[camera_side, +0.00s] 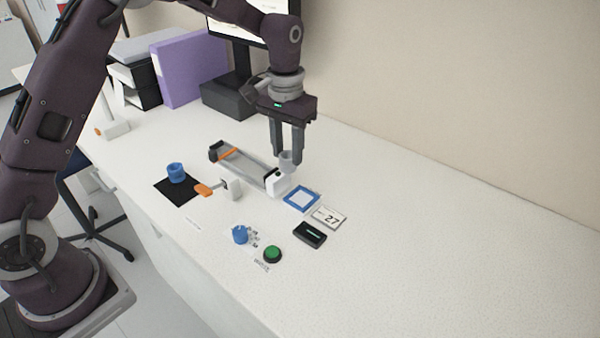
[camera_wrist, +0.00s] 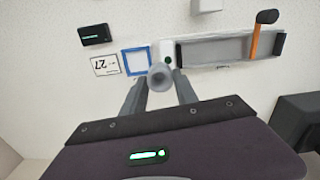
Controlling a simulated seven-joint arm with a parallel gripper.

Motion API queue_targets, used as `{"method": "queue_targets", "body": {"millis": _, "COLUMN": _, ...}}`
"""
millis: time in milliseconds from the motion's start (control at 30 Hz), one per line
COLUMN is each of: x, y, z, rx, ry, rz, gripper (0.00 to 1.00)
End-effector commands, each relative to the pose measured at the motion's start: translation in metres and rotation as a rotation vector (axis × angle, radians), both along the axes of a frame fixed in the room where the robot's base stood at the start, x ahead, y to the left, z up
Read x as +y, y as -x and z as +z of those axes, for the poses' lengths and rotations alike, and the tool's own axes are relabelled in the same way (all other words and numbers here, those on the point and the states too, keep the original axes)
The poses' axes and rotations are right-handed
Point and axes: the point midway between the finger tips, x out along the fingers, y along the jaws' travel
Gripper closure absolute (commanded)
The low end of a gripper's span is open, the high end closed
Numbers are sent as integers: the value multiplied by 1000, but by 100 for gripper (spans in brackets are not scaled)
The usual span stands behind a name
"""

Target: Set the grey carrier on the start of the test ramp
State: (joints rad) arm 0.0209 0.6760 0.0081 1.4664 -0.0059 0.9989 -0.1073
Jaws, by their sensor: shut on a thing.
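My gripper (camera_side: 288,156) is shut on the grey carrier (camera_side: 286,164), a small cup-like piece held between the fingertips. The carrier also shows in the wrist view (camera_wrist: 160,77), between the two fingers. It is close to the white block (camera_side: 277,181) at the near right end of the test ramp (camera_side: 250,168); I cannot tell whether it touches anything. In the wrist view the ramp (camera_wrist: 212,50) is a long grey channel to the right of the carrier, with an orange bar (camera_wrist: 255,40) across its far part.
A blue carrier (camera_side: 176,171) stands on a black mat (camera_side: 180,190). A blue square outline (camera_side: 301,198), a "27" card (camera_side: 328,217), a black display (camera_side: 310,234), a green button (camera_side: 272,254) and a blue knob (camera_side: 240,235) are in front. Table at right is clear.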

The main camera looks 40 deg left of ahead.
Motion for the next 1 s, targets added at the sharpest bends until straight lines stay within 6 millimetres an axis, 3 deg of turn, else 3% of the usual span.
{"method": "queue_targets", "body": {"millis": 200, "x": 112, "y": -5, "z": 9, "rx": -1, "ry": -1, "rz": 224, "gripper": 95}}
{"method": "queue_targets", "body": {"millis": 300, "x": 160, "y": 2, "z": 13, "rx": 0, "ry": 0, "rz": 319, "gripper": 95}}
{"method": "queue_targets", "body": {"millis": 400, "x": 193, "y": 9, "z": 16, "rx": 0, "ry": 0, "rz": 384, "gripper": 95}}
{"method": "queue_targets", "body": {"millis": 567, "x": 213, "y": 16, "z": 16, "rx": 1, "ry": 0, "rz": 426, "gripper": 95}}
{"method": "queue_targets", "body": {"millis": 1000, "x": 214, "y": 16, "z": -32, "rx": 2, "ry": 1, "rz": 428, "gripper": 95}}
